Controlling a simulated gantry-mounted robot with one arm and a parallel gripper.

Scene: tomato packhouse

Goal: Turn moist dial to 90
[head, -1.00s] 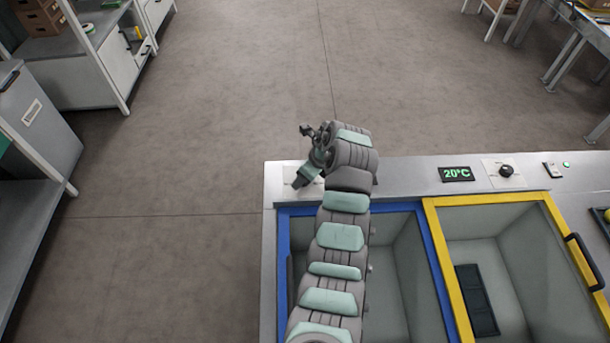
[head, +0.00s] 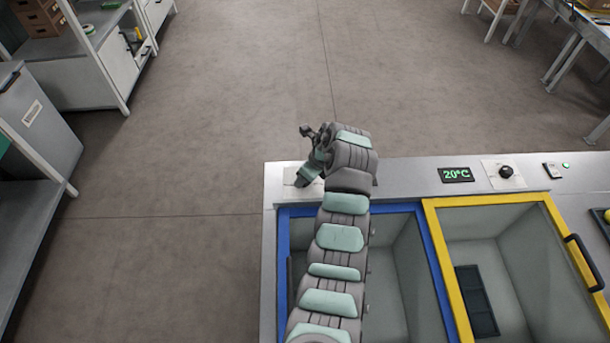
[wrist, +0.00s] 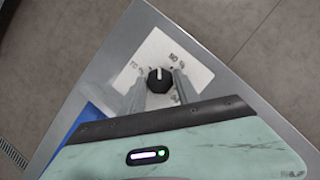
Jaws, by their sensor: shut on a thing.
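The moist dial (wrist: 160,81) is a black knob with a white pointer line, on a white label plate (wrist: 160,52) with small printed numbers that are hard to read. In the wrist view the pointer line points up the picture, between a mark on the left and one at the upper right. My gripper (wrist: 159,88) is shut on the dial, one grey finger on each side. In the head view my gripper (head: 304,181) is at the counter's left end, where it hides the dial; part of the plate (head: 289,175) shows.
The metal counter (head: 405,178) holds a 20°C display (head: 457,175), a second black dial (head: 506,172) and a switch with a green light (head: 565,165) to the right. A blue-framed bin (head: 436,268) and a yellow-framed bin (head: 447,268) are in front. Open floor lies behind.

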